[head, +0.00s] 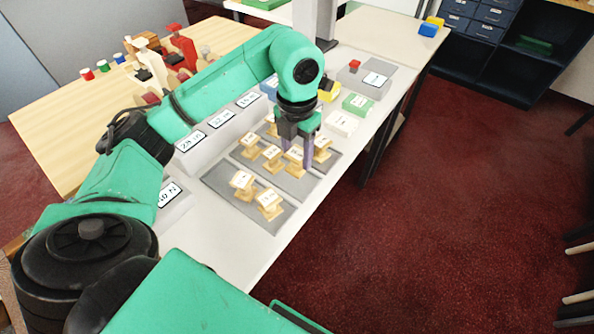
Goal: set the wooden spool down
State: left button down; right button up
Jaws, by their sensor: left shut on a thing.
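My left gripper (300,150) is over the grey mat (219,179) on the counter, fingers pointing down. It is shut on a wooden spool (295,155), pale with a labelled top, that shows between and in front of the fingers. Whether its base touches the mat cannot be told. Similar spools stand close by: one (322,143) just right of the fingers, one (272,153) and another (250,140) to the left. Two more, one (242,180) and one (270,200), stand on the near section. My right gripper is not in view.
A grey ledge with number cards (221,118) runs along the mat's left side. A white block (342,123), a green block (357,103) and a grey tray (361,84) lie beyond it. The counter's right edge is close to the mat. A wooden table (60,135) stands left.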

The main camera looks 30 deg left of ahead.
aim_at(297, 167)
pick_arm(q)
notch_tip(297, 167, down, 4)
jog(key=shift+s, duration=0.15)
jog(key=shift+f, duration=0.4)
jog(key=shift+c, duration=1.8)
grip_release()
jog(key=shift+r, duration=0.1)
jog(key=shift+o, duration=0.4)
jog(key=shift+r, duration=0.1)
